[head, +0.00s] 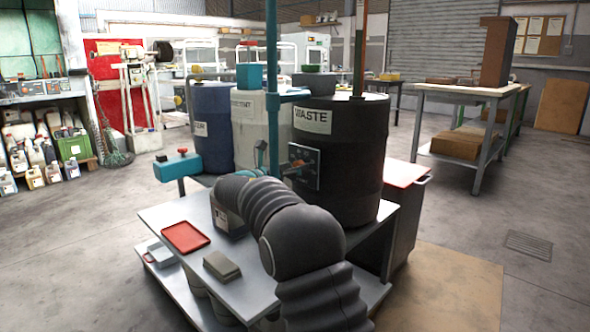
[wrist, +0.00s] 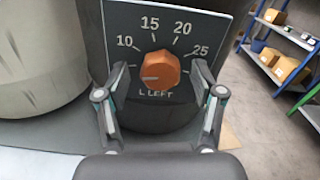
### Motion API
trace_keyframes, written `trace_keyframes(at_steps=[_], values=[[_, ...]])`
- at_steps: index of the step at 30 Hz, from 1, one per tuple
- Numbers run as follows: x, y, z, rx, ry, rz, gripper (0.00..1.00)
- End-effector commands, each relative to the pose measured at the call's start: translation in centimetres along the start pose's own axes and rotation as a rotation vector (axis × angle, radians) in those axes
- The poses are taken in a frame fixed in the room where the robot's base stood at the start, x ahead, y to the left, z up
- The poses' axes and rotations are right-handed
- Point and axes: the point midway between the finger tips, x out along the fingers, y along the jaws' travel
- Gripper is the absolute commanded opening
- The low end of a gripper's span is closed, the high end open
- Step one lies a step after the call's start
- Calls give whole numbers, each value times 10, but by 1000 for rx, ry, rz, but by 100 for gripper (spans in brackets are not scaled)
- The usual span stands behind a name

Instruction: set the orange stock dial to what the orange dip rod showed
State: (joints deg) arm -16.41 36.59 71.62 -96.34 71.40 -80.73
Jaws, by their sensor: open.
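The orange dial (wrist: 160,71) is a faceted knob on a dark panel (wrist: 208,24) marked 10, 15, 20, 25 and "L LEFT". A pale mark on the knob points left, below the 10; a label there is partly hidden by a finger. My gripper (wrist: 160,76) is open, with one finger on each side of the knob; I cannot tell whether they touch it. In the head view the panel (head: 304,178) is on the front of the black WASTE drum (head: 345,140). A thin brownish-orange and green rod (head: 360,50) stands upright at that drum's top; no reading is legible.
A white drum (head: 248,135) and a blue drum (head: 212,120) stand left of the black one. A low grey table (head: 165,215) in front holds a red tray (head: 186,237) and a grey-green block (head: 221,265). A teal pole (head: 272,60) rises before the drums.

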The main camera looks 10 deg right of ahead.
Motion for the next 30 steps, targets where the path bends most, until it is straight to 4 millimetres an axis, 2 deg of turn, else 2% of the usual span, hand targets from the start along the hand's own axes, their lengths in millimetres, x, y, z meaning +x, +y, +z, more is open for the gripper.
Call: trace_keyframes(at_steps=[4,12,19,20,30], values=[[7,-1,0,0,0,-1,68],[8,0,0,0,0,-1,68],[8,0,0,0,0,-1,10],[8,0,0,0,0,0,8],[8,0,0,46,0,0,8]])
